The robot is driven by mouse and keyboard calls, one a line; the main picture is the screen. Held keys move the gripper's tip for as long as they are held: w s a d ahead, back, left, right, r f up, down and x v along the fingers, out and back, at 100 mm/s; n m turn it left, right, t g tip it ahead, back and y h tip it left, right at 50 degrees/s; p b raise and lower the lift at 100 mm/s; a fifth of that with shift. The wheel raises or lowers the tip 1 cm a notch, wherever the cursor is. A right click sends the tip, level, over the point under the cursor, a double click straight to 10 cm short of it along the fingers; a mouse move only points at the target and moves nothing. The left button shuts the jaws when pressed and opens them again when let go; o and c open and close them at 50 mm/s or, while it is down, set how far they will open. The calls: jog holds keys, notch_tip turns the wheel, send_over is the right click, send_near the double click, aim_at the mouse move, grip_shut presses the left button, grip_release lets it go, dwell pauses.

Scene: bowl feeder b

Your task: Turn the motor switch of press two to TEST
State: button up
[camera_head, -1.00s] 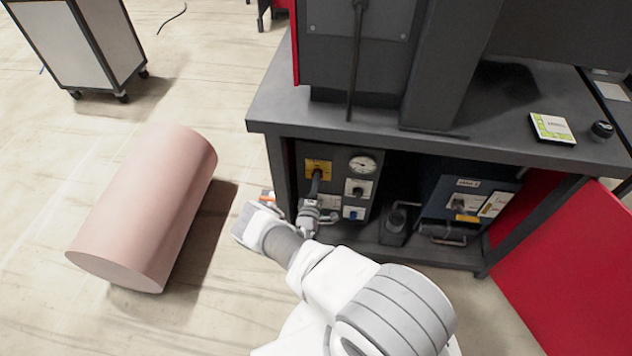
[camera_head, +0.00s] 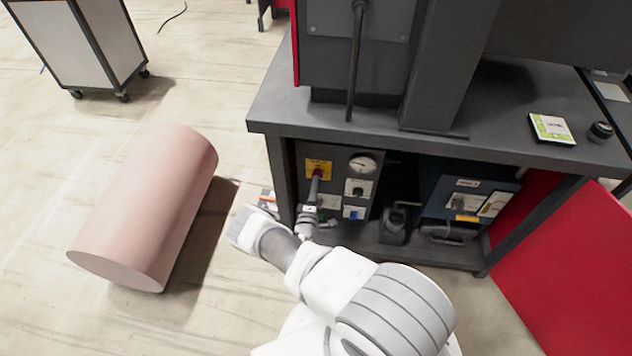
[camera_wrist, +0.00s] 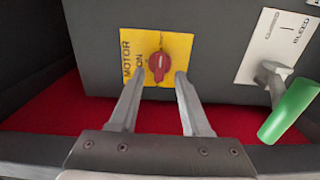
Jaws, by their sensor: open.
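The motor switch is a red knob (camera_wrist: 159,65) on a yellow plate (camera_wrist: 184,46) in the wrist view. The plate reads MOTOR and ON, with the lettering turned sideways. No TEST label is readable, and I cannot tell which setting the knob points to. My gripper (camera_wrist: 157,77) is open, with one finger on each side of the knob's lower part. I cannot tell whether the fingers touch it. In the head view the yellow plate (camera_head: 326,163) is on the dark panel under the bench, and my gripper (camera_head: 315,187) reaches up to its red knob (camera_head: 317,174).
A green-handled BLEED lever (camera_wrist: 289,110) stands close right of my gripper. In the head view, a gauge (camera_head: 363,164) and other controls sit right of the switch. The bench top (camera_head: 480,140) overhangs the panel. A pink cylinder (camera_head: 150,205) lies on the floor left.

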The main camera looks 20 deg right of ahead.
jog(key=p+v, duration=0.1)
jog(key=v, duration=1.4)
jog(key=shift+a, duration=0.15)
